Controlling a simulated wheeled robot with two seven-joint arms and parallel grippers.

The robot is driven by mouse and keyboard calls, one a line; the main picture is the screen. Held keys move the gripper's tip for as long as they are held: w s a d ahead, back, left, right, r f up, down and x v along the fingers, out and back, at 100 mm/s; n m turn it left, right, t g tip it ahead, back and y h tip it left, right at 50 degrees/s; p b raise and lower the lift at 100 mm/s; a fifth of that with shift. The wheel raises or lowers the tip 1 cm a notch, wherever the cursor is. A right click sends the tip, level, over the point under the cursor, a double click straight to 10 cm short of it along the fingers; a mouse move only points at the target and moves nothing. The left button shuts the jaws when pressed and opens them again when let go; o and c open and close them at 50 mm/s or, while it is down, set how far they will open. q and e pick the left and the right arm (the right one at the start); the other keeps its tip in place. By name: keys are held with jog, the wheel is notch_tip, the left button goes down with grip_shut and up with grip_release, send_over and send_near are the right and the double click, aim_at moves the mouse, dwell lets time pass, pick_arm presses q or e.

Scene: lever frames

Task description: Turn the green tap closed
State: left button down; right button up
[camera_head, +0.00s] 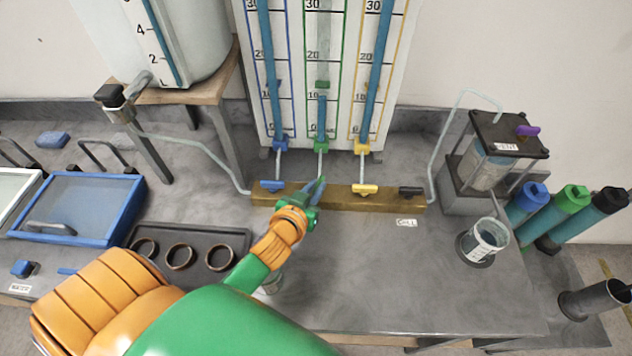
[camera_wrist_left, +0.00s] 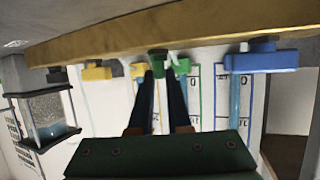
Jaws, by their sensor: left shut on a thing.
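The green tap sits on the brass bar below the middle, green-framed tube. In the head view my left gripper (camera_head: 316,190) covers most of it. In the left wrist view the green tap (camera_wrist_left: 160,62) shows between the tips of my two dark fingers (camera_wrist_left: 163,78). The fingers are shut on its handle, and the handle's exact angle is partly hidden. Blue tap (camera_head: 272,185) is left of it; yellow tap (camera_head: 365,189) and black tap (camera_head: 411,191) are right of it. My right gripper is not in view.
The brass bar (camera_head: 340,199) runs along the bench in front of the gauge board (camera_head: 341,98). A black tray (camera_head: 195,236) with rings is left of my arm. A cup (camera_head: 484,240) and pump stand (camera_head: 489,161) are on the right. The bench front right of my arm is clear.

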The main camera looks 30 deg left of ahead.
pick_arm(q)
jog(key=shift+a+r+m+h+p, duration=0.15)
jog(key=shift+m+h+p, duration=0.15)
jog(key=shift+m+h, duration=0.2)
jog(key=shift+a+r+m+h+p, duration=0.15)
jog(key=shift+m+h+p, duration=0.1)
jog(key=shift+m+h, duration=0.25)
jog(key=shift+a+f+m+h, duration=0.1)
jog(key=shift+f+m+h, duration=0.05)
jog(key=shift+m+h, duration=0.4)
jog(key=shift+a+f+m+h, duration=0.15)
jog(key=shift+m+h, duration=0.2)
jog(key=shift+h, duration=0.3)
jog(key=shift+w+f+m+h, duration=0.1)
jog(key=shift+m+h, duration=0.4)
jog(key=m+h+b, duration=0.1)
jog(key=m+g+h+b, duration=0.2)
jog(key=b, duration=0.1)
jog(key=shift+w+a+f+h, duration=0.15)
jog(key=shift+a+h, duration=0.15)
jog(key=shift+m+g+h+b, duration=0.45)
jog(key=shift+m+g+h, duration=0.15)
jog(key=shift+m+h, duration=0.4)
jog(key=shift+m+g+h, duration=0.4)
jog(key=shift+m+g, duration=0.1)
jog(key=shift+m, duration=0.1)
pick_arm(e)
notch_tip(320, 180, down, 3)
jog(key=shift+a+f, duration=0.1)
